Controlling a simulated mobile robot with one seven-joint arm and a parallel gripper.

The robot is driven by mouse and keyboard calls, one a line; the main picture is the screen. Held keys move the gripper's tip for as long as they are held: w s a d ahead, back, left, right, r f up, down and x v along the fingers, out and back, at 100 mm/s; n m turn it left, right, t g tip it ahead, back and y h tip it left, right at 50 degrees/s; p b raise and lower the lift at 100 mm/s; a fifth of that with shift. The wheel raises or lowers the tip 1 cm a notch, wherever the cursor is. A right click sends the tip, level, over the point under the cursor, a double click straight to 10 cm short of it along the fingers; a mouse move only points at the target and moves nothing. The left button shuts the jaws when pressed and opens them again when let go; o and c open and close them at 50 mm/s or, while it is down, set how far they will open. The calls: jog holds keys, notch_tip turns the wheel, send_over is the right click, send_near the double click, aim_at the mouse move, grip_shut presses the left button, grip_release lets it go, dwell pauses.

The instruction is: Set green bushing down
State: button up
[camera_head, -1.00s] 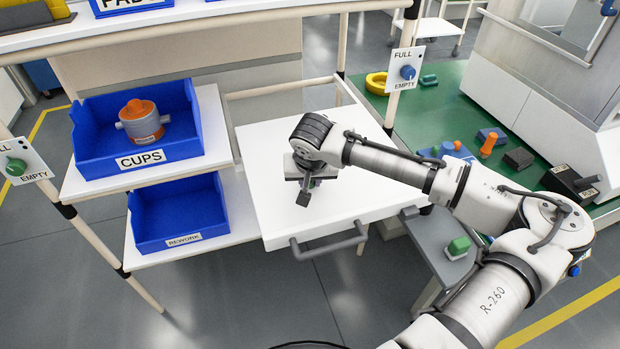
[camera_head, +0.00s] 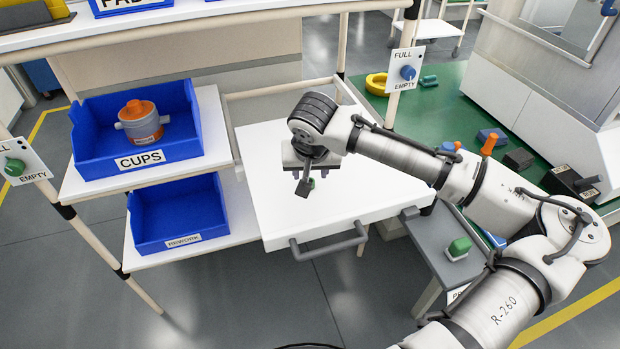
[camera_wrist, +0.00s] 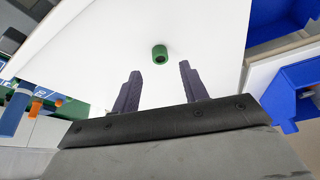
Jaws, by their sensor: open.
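The green bushing (camera_wrist: 160,54) stands on the white drawer surface (camera_wrist: 200,30), with its dark hole facing up in the wrist view. It lies just beyond my fingertips and apart from them. In the head view only a bit of the green bushing (camera_head: 311,183) shows beside my fingers. My gripper (camera_wrist: 160,72) is open and empty, with clear space between its two fingers. In the head view my gripper (camera_head: 306,186) is over the middle of the white drawer (camera_head: 365,205).
A blue CUPS bin (camera_head: 95,150) holding an orange and grey part and an empty blue REWORK bin (camera_head: 150,228) stand left. A green block (camera_head: 459,247) sits on a grey side stand. The green bench (camera_head: 450,110) at right holds several small parts. The drawer around the bushing is clear.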

jog(key=v, duration=0.6)
jog(key=shift+r, duration=0.25)
jog(key=shift+s, duration=0.1)
dwell(0.6)
